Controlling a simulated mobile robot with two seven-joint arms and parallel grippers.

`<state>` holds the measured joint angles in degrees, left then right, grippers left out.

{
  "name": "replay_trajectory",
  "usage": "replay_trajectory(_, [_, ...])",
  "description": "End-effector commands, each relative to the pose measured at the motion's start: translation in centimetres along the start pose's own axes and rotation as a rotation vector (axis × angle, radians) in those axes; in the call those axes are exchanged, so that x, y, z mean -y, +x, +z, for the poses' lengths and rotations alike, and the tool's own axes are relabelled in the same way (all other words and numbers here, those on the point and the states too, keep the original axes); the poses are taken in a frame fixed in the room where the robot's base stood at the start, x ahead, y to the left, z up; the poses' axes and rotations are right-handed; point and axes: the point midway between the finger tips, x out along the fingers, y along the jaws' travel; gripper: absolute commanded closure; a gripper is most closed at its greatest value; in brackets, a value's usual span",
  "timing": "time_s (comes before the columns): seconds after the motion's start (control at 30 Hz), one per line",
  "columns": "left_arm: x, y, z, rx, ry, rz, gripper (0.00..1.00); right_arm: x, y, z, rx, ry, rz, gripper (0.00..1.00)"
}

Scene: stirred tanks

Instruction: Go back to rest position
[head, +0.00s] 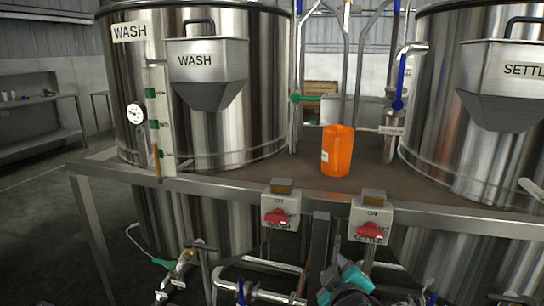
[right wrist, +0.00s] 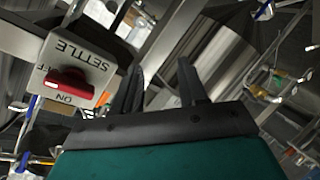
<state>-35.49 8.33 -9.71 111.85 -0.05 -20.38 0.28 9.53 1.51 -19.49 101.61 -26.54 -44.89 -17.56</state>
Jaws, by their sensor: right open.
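My right gripper (right wrist: 160,85) is open, with two dark fingers apart and nothing between them in the right wrist view. In the head view its teal and dark body (head: 345,282) is at the bottom, below the SETTLE switch box (head: 384,206). That box also shows in the right wrist view (right wrist: 88,50), to the left of the fingers and apart from them. Its red handle (right wrist: 68,82) lies across the box front. My left gripper is in neither view.
The WASH switch box (head: 291,203) hangs on the table edge left of the SETTLE box. An orange jug (head: 338,152) stands on the table between the WASH tank (head: 270,80) and the SETTLE tank (head: 430,120). Pipes and valves (head: 260,292) crowd the space below.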

Motion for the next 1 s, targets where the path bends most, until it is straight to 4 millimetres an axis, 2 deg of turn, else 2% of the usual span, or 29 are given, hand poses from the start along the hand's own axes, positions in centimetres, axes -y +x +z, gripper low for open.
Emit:
replay_trajectory(0.03, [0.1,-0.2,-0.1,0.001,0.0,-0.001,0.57,2.3,-1.1,2.6,0.014,0.055,-0.052,0.58])
replay_trajectory(0.2, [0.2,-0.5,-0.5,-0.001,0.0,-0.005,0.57,8.1,-5.6,9.4,0.045,0.27,-0.182,0.58])
replay_trajectory(0.3, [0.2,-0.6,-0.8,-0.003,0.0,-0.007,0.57,10.8,-8.9,13.0,0.076,0.398,-0.24,0.58])
replay_trajectory(0.5, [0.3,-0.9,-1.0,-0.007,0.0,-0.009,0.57,13.8,-15.0,17.9,0.133,0.611,-0.3,0.58])
replay_trajectory(0.6, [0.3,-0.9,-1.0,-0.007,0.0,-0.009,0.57,14.4,-16.9,19.1,0.151,0.673,-0.311,0.58])
replay_trajectory(0.7, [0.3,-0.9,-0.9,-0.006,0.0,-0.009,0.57,14.6,-17.8,19.6,0.16,0.706,-0.314,0.58])
replay_trajectory(1.0, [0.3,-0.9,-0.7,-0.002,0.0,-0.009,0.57,14.7,-17.9,19.8,0.162,0.712,-0.315,0.58])
